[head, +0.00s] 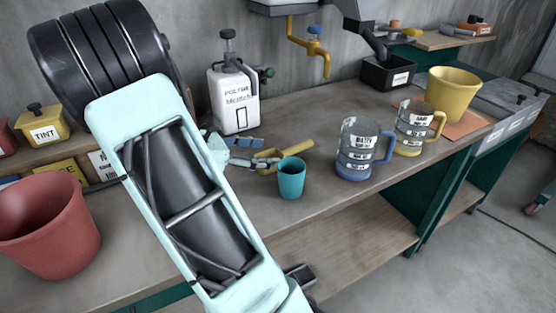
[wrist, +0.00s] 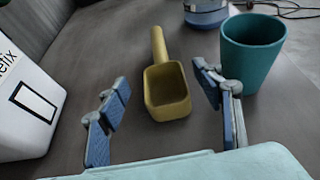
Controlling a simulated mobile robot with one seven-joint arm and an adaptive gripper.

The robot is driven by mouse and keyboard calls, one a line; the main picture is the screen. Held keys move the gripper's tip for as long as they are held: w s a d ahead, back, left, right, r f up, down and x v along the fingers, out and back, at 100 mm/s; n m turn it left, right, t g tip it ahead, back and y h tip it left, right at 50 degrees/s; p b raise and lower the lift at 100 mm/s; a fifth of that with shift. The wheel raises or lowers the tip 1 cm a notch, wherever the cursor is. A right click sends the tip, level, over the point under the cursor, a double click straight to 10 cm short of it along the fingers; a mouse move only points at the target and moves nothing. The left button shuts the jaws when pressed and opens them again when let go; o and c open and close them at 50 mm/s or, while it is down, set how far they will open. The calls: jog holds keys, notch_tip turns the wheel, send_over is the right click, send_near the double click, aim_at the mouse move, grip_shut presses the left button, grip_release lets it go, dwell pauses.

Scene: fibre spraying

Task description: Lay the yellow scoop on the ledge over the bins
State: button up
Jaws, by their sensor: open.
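The yellow scoop (head: 298,149) lies on the workbench behind the teal cup in the head view. In the wrist view the scoop (wrist: 167,92) has its open bowl toward me and its handle pointing away. My gripper (wrist: 164,88) is open, with one blue-padded finger on each side of the bowl, apart from it. In the head view my gripper (head: 252,153) is low over the bench at the bowl end of the scoop. A wooden ledge (head: 78,148) runs along the wall at left, above low bins (head: 62,172); my arm hides part of it.
The teal cup (head: 291,180) stands close to the right finger. A white labelled jug (head: 235,100) stands behind my gripper. A red bucket (head: 48,225) stands at left front, a yellow tint tin (head: 40,126) on the ledge. Two measuring jugs (head: 357,150) stand to the right.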

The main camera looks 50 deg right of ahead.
aim_at(277, 155)
jog(key=x, duration=0.2)
jog(key=b+x, duration=0.1)
jog(key=x, duration=0.2)
jog(key=shift+s+f, duration=0.15)
jog(key=shift+f, duration=0.35)
jog(key=shift+r, duration=0.1)
jog(key=c, duration=1.4)
